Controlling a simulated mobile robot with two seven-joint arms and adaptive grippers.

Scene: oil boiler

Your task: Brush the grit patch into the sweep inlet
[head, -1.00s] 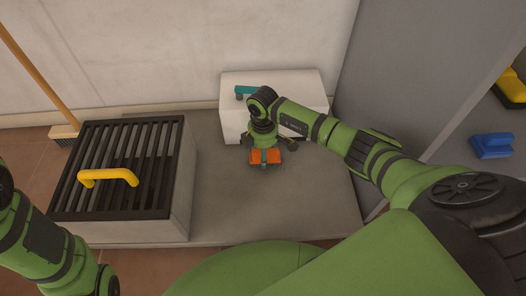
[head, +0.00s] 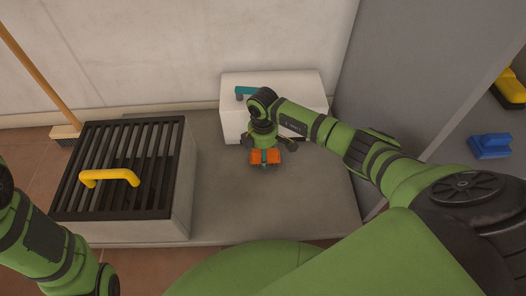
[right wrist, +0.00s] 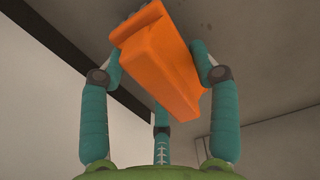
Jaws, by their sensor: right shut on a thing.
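My right gripper (head: 265,148) is shut on an orange brush (head: 271,157), low over the grey slab in front of a white box. In the right wrist view the teal fingers of the right gripper (right wrist: 163,78) close around the orange brush (right wrist: 160,58) from several sides, and the brush looks tilted. A dark slot (right wrist: 100,58) runs along the foot of a pale wall there; I cannot tell for sure whether it is the sweep inlet. I cannot make out the grit patch. My left arm shows at the lower left, but its gripper is outside the picture.
The white box (head: 310,90) carries a teal handle (head: 245,92). A slatted black grate (head: 125,150) with a yellow handle (head: 108,176) tops a box at left. A broom (head: 66,132) leans behind it. A blue brush (head: 490,146) sits right. The grey slab (head: 300,205) is clear in front.

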